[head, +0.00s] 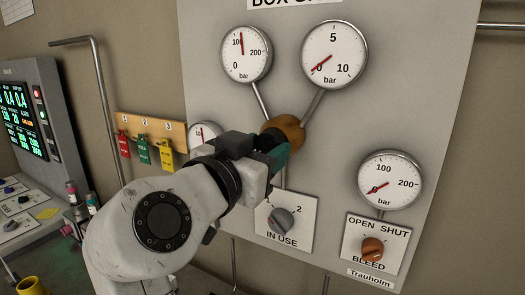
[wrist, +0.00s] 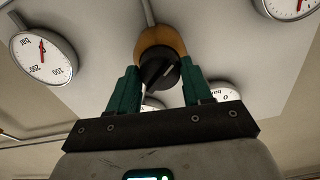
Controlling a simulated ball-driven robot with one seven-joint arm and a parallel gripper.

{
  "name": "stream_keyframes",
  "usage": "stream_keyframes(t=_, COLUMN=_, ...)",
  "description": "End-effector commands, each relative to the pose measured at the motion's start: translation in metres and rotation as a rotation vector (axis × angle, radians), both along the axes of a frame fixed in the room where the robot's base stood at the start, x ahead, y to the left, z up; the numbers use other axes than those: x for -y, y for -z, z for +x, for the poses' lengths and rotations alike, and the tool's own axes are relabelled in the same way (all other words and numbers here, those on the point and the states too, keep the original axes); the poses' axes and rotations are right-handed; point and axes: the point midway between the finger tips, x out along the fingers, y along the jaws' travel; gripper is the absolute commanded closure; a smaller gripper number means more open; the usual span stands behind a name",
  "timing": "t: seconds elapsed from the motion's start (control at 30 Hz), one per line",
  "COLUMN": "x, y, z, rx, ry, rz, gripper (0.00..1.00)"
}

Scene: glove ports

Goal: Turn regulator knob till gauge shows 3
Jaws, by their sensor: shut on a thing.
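The regulator has a brass-orange body (head: 291,127) on the panel, with pipes running up to two gauges. Its black knob (wrist: 160,72) faces the wrist camera. My gripper (head: 272,147) is at the regulator, its teal fingers on either side of the knob and shut on it; it also shows in the wrist view (wrist: 162,78). The 0–10 bar gauge (head: 334,55) at upper right has its red needle at about 0. The gauge at upper left (head: 246,54), marked 100 and 200, has its needle near 100. My arm mostly hides the knob in the head view.
Below right are a bleed gauge (head: 390,181) near 0 and an orange BLEED knob (head: 372,249). A grey IN USE selector (head: 281,220) sits below the regulator. Another gauge (head: 204,133) is partly behind my arm. Coloured tags hang from a wooden board (head: 150,127) at left.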

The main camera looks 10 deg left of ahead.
Motion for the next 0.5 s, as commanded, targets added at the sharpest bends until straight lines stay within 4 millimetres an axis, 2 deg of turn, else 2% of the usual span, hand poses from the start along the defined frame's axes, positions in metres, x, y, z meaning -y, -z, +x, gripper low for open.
stream_keyframes(t=0.27, x=0.0001, y=0.0059, z=-0.0004, rx=0.045, ry=0.0, rz=0.115, gripper=0.81)
stream_keyframes(t=0.5, x=-0.0002, y=0.0077, z=-0.0005, rx=0.115, ry=-0.001, rz=0.307, gripper=0.81)
